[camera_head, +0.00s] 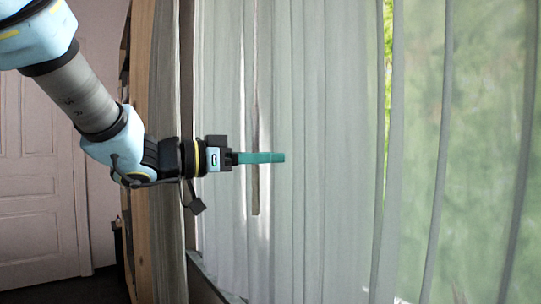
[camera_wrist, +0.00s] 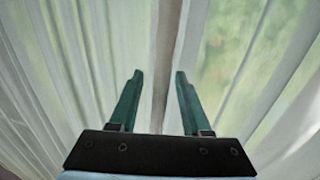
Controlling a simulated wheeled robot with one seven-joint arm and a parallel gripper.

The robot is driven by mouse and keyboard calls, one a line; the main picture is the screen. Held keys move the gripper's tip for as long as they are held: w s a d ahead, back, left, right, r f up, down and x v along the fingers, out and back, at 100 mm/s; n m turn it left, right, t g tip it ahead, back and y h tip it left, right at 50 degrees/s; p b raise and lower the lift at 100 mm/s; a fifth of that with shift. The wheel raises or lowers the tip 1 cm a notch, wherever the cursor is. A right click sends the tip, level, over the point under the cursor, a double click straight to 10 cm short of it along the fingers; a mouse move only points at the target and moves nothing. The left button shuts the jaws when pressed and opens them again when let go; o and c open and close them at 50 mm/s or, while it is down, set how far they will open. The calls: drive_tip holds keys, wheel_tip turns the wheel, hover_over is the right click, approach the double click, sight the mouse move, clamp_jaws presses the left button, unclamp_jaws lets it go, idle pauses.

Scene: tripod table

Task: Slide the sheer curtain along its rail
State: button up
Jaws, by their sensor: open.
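The sheer curtain (camera_head: 345,120) hangs in pale vertical folds over the window, from the middle to the right of the head view. It also fills the wrist view (camera_wrist: 75,60). My gripper (camera_head: 283,157) reaches in from the left, level, with its green fingers in front of the folds. In the wrist view my gripper (camera_wrist: 159,73) has its two fingers apart, with a darker vertical strip (camera_wrist: 166,60) beyond and between them. I cannot tell whether the fingers touch the fabric. The rail is out of view.
A wooden upright (camera_head: 140,75) and a grey drape (camera_head: 164,240) stand left of the curtain, behind my arm. A panelled door (camera_head: 38,190) is at the far left. Greenery shows through the window (camera_head: 388,50) at a gap between folds.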

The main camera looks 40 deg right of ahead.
drive_tip(key=shift+s+d, duration=0.1)
drive_tip(key=shift+d, duration=0.15)
clamp_jaws()
idle(1.4)
